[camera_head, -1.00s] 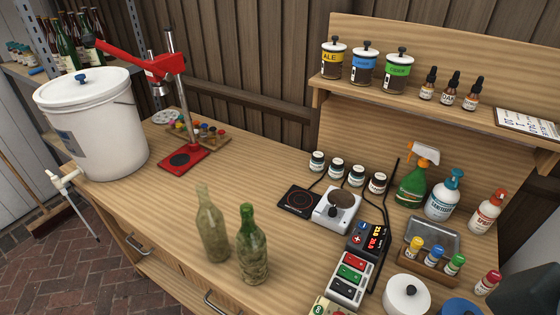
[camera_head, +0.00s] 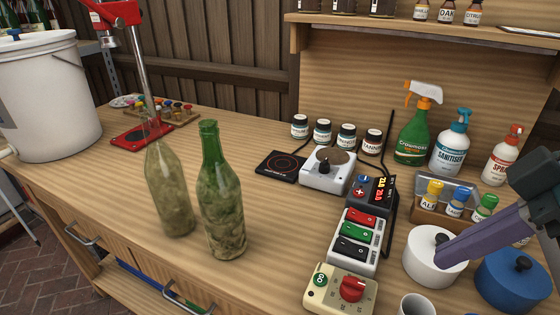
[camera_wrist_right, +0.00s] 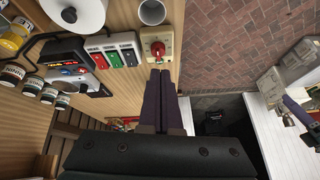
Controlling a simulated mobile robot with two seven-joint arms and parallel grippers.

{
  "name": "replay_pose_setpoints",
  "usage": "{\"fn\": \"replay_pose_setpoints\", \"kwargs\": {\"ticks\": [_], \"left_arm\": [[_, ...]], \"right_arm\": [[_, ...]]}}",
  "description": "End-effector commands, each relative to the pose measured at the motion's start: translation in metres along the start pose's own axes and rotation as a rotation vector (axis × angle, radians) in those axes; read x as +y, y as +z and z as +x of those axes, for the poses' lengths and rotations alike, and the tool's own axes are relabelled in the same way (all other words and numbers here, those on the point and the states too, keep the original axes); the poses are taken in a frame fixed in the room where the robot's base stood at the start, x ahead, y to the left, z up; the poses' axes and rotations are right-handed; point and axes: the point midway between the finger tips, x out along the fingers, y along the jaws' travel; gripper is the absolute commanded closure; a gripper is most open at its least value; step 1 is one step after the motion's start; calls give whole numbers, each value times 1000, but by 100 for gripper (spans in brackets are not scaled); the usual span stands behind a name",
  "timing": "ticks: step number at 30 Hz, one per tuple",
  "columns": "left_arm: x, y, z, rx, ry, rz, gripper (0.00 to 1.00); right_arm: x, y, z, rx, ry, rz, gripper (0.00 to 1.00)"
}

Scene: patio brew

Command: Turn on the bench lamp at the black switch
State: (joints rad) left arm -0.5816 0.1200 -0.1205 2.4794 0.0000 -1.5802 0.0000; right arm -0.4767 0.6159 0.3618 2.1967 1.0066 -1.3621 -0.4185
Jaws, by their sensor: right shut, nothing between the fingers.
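The black switch (camera_head: 353,248) is the nearest of three rockers on a white switch box (camera_head: 378,262), beside a green switch (camera_head: 356,232) and a red switch (camera_head: 361,217). In the right wrist view the black switch (camera_wrist_right: 128,54) lies left of the fingertips. My right gripper (camera_head: 441,257) comes in from the right, its purple fingers over the white lidded pot, to the right of the switch box. In the right wrist view its fingers (camera_wrist_right: 161,74) are together and empty. A lit bench lamp is not apparent.
A cream timer with a red knob (camera_head: 352,288) stands in front of the switch box. A white pot (camera_head: 424,273), a blue pot (camera_head: 513,283) and a grey cup (camera_head: 415,306) stand nearby. Two bottles (camera_head: 220,210) stand left, with clear bench between.

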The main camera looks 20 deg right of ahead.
Motion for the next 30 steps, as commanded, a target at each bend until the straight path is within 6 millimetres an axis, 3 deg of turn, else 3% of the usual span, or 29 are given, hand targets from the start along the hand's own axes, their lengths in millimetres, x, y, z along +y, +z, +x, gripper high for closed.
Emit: {"fn": "replay_pose_setpoints", "kwargs": {"ticks": [1, 3, 9, 12, 18, 30], "left_arm": [[1, 11, 35, 0, -2, 2, 50], [1, 18, 57, 0, -3, 4, 50], [2, 36, 113, 0, -5, 6, 50], [3, 42, 131, 0, -5, 5, 50], [4, 47, 147, 1, -4, 4, 50], [6, 46, 147, 4, 3, -6, 50]], "right_arm": [[13, 10, 22, 29, -3, -17, 100], [26, 8, 30, 79, -12, -41, 100], [56, -6, 36, 232, -28, -108, 100], [65, -14, 34, 296, -32, -136, 100], [72, -26, 25, 374, -36, -170, 100], [72, -30, 21, 388, -38, -175, 100]]}}
